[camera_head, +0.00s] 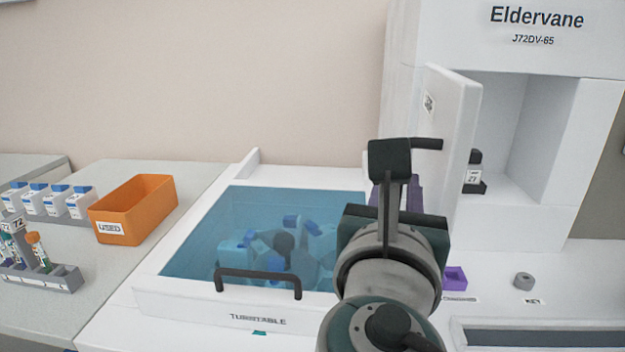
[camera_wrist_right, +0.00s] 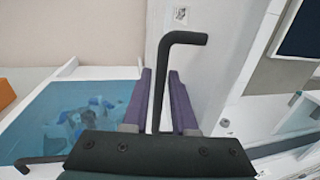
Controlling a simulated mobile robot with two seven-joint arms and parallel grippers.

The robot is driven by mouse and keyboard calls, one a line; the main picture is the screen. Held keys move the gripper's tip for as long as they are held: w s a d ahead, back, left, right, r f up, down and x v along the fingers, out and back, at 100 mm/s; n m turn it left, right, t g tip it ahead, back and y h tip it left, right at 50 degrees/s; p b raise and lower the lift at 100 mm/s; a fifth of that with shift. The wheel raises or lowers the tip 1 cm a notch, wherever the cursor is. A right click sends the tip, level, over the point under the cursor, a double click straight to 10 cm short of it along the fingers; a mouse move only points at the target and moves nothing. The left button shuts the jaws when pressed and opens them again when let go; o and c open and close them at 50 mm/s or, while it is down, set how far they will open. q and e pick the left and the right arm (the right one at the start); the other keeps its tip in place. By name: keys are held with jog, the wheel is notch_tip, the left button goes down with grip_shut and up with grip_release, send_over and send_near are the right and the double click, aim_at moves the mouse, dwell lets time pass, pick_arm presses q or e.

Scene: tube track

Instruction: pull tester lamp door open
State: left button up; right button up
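The tester lamp door (camera_head: 455,140) is a white panel on the Eldervane machine. It stands swung outward, with the white compartment behind it showing. Its dark bent handle (camera_head: 428,144) also shows in the right wrist view (camera_wrist_right: 184,38). My right gripper (camera_head: 397,192) is in front of the door at the handle. In the right wrist view its purple fingers (camera_wrist_right: 161,95) stand on either side of the handle bar, with narrow gaps visible, so it looks open around the bar. The bar's lower end is hidden behind the gripper body. My left gripper is not in view.
A small dark labelled block (camera_head: 474,175) stands in the open compartment. The turntable box (camera_head: 190,295) with a blue lid and dark handle is left of my arm. An orange bin (camera_head: 130,210), racks, a purple holder (camera_head: 455,278) and a grey ring (camera_head: 523,281) are nearby.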

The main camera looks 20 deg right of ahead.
jog(key=b+v, duration=0.1)
jog(key=v, duration=0.9)
